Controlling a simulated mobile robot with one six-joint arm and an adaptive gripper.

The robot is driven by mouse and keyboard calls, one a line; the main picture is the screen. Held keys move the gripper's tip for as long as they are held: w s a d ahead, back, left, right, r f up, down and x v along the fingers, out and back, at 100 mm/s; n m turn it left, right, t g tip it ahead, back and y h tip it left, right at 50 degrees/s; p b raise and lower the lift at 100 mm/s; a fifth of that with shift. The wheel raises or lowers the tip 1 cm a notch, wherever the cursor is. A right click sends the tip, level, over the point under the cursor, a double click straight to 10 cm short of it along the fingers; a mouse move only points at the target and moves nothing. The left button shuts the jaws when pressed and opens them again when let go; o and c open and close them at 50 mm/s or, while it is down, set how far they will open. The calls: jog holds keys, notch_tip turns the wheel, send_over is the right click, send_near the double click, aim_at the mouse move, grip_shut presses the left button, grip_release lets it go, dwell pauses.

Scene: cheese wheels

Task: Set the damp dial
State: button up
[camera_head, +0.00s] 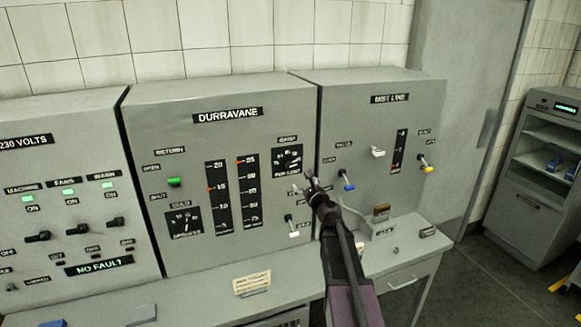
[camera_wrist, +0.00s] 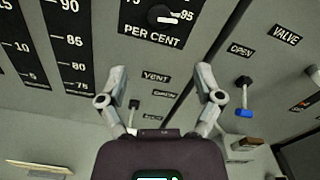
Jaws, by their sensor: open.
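The damp dial (camera_head: 288,159) is a black square face with a round knob and pale marks, at the upper right of the grey Durravane panel (camera_head: 190,122). In the wrist view the dial's black knob (camera_wrist: 160,16) with a white pointer bar shows at the top edge, above the words PER CENT; the upper part of its scale is cut off. My gripper (camera_head: 310,180) is just below and right of the dial in the head view. In the wrist view my gripper (camera_wrist: 160,72) has its fingers spread wide, with nothing between them, below the dial.
A vent lever with a white handle (camera_head: 292,228) sits below the dial. The Mist Line panel (camera_head: 365,100) adjoins on the right, with a blue-tipped valve lever (camera_head: 348,182) close to my gripper. Vertical gauges (camera_head: 247,190) stand left of the dial. A counter (camera_head: 215,285) runs below.

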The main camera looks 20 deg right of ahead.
aim_at(290, 166)
jog(key=shift+w, duration=0.15)
jog(key=w, duration=1.3)
jog(key=shift+w, duration=0.25)
jog(key=c, duration=1.2)
